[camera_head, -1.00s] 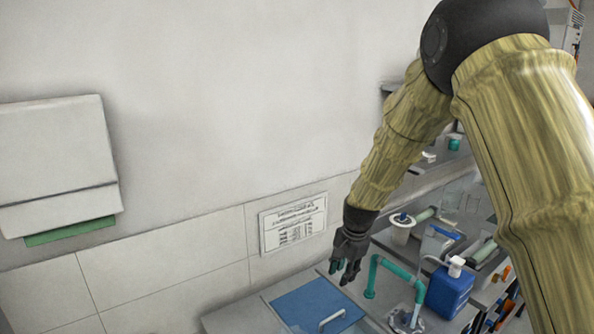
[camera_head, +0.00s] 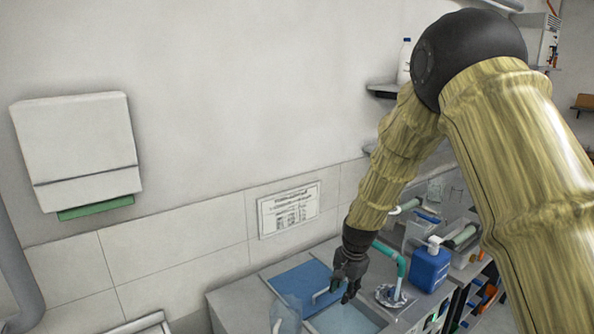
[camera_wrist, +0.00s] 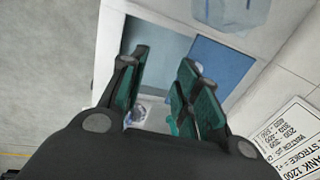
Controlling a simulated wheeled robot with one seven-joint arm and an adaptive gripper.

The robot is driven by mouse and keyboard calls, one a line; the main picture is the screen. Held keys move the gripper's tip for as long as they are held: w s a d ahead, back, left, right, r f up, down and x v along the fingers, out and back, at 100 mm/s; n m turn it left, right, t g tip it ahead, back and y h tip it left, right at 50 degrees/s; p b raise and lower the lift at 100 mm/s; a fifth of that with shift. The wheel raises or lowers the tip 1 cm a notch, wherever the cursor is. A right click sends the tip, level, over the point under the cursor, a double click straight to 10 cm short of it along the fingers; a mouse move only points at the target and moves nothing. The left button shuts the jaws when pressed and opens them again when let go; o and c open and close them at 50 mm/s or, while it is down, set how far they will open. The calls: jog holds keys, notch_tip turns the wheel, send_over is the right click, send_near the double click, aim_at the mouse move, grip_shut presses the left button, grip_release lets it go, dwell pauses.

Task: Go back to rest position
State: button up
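My gripper (camera_head: 348,286) hangs from my arm above the counter, near the blue panel (camera_head: 300,284) and the sink basin (camera_head: 345,318). In the wrist view, my gripper (camera_wrist: 165,85) has its two green-padded fingers spread apart. Nothing shows between them except the surfaces beyond. The blue panel also shows in the wrist view (camera_wrist: 222,68), beyond the right finger.
A teal faucet (camera_head: 398,262) stands right of my gripper, with a blue bottle (camera_head: 430,268) beside it. A clear container (camera_head: 285,313) is at the counter's front left. A paper sign (camera_head: 289,210) and a towel dispenser (camera_head: 78,150) are on the wall.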

jog(key=s+d+f+n+h, duration=0.1)
jog(key=s+d+f+n, duration=0.15)
jog(key=s+f, duration=0.75)
jog(key=s+d+f+n, duration=0.2)
jog(key=s+d+f, duration=0.1)
jog(key=s+f, duration=0.65)
jog(key=s+d+f+n+g, duration=0.1)
jog(key=s+f+n, duration=0.15)
jog(key=s, duration=0.65)
jog(key=s+d+f+n, duration=0.15)
jog(key=s+f, duration=0.25)
jog(key=s, duration=0.6)
jog(key=s+d+f+n+g, duration=0.1)
jog(key=s+f, duration=0.3)
jog(key=s, duration=0.5)
notch_tip(320, 180, down, 10)
jog(key=b, duration=1)
jog(key=shift+s+d, duration=0.2)
jog(key=shift+s, duration=0.15)
